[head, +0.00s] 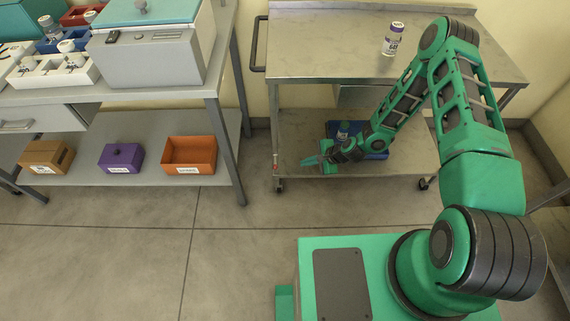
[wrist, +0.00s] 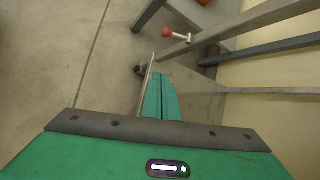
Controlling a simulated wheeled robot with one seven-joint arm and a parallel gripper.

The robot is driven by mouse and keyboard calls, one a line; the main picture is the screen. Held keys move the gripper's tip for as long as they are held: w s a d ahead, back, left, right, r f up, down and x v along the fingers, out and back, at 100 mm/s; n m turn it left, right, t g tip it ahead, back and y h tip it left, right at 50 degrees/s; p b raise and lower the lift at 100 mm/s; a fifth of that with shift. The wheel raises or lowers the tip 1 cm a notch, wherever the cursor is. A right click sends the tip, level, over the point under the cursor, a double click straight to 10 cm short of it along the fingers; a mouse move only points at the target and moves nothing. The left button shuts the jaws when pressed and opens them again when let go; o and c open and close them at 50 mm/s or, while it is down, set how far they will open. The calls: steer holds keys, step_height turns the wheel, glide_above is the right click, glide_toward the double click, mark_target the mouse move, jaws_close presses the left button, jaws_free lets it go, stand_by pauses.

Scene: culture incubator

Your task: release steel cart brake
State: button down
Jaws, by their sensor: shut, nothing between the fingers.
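The steel cart (head: 330,62) stands by the wall, with a bare top apart from a bottle and a lower shelf. A small red-tipped lever, the brake (head: 276,159), sits low at the cart's front left leg. In the wrist view the brake (wrist: 167,33) shows as a red knob on a pale stem beside the leg. My gripper (head: 312,161) is at the lower shelf, right of the brake and apart from it. In the wrist view its green fingers (wrist: 160,78) are together and empty, with the knob beyond their tips.
A labelled bottle (head: 393,38) stands on the cart top. A blue tray (head: 375,152) lies on the lower shelf behind my gripper. A bench (head: 225,50) stands left, with orange (head: 189,155) and purple (head: 121,158) bins on its shelf. Floor between is clear.

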steer(key=shift+a+f+m, duration=0.6)
steer(key=shift+a+f, duration=0.35)
steer(key=shift+f, duration=0.25)
steer(key=shift+f, duration=0.1)
steer(key=w+a+f, duration=0.2)
steer(key=a+f, duration=0.2)
steer(key=a, duration=0.3)
steer(key=shift+w+a+f, duration=0.15)
steer(key=shift+a, duration=0.25)
